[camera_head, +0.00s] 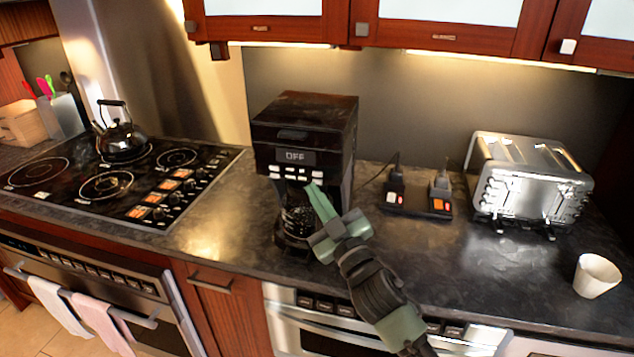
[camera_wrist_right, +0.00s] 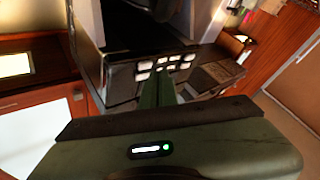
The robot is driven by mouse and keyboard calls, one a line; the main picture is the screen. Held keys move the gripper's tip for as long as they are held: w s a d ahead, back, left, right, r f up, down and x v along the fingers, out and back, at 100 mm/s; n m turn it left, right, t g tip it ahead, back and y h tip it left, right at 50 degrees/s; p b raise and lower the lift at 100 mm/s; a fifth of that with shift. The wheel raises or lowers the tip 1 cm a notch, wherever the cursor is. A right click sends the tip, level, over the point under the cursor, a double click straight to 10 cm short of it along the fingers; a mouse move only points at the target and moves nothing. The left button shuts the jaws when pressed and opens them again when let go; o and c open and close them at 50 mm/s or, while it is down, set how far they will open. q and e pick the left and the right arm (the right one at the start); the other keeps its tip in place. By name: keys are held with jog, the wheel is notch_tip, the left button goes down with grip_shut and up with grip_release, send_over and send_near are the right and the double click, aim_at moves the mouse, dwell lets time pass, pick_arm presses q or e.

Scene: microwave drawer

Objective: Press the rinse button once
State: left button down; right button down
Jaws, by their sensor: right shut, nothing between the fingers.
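A black coffee maker (camera_head: 305,122) stands on the dark counter. Its display reads OFF, and a row of small white buttons (camera_head: 297,175) runs below the display. The buttons also show in the right wrist view (camera_wrist_right: 160,60); their labels are too small to read, so I cannot tell which one is rinse. My right gripper (camera_head: 313,187) is shut and empty. Its green fingertips are right at the front of the machine, by the right part of the button row. They also show in the right wrist view (camera_wrist_right: 158,82). I cannot tell whether they touch a button. My left gripper is not in view.
A power strip (camera_head: 415,204) with plugs and a steel toaster (camera_head: 530,180) stand right of the coffee maker. A white cup (camera_head: 596,276) is near the right edge. A cooktop (camera_head: 120,182) with a kettle (camera_head: 120,135) is at left. Cabinets (camera_head: 430,30) hang above.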

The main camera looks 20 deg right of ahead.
jog(key=shift+w+d, duration=0.15)
jog(key=shift+w, duration=0.1)
jog(key=shift+w+d, duration=0.2)
jog(key=shift+w, duration=0.05)
dwell(0.6)
jog(key=shift+s+a, duration=0.45)
jog(key=shift+s, duration=0.2)
jog(key=shift+s+a+p, duration=0.2)
jog(key=shift+s+a, duration=0.5)
jog(key=shift+s, duration=0.35)
jog(key=shift+s+a+p, duration=0.15)
jog(key=shift+s+a, duration=0.55)
jog(key=shift+s, duration=0.35)
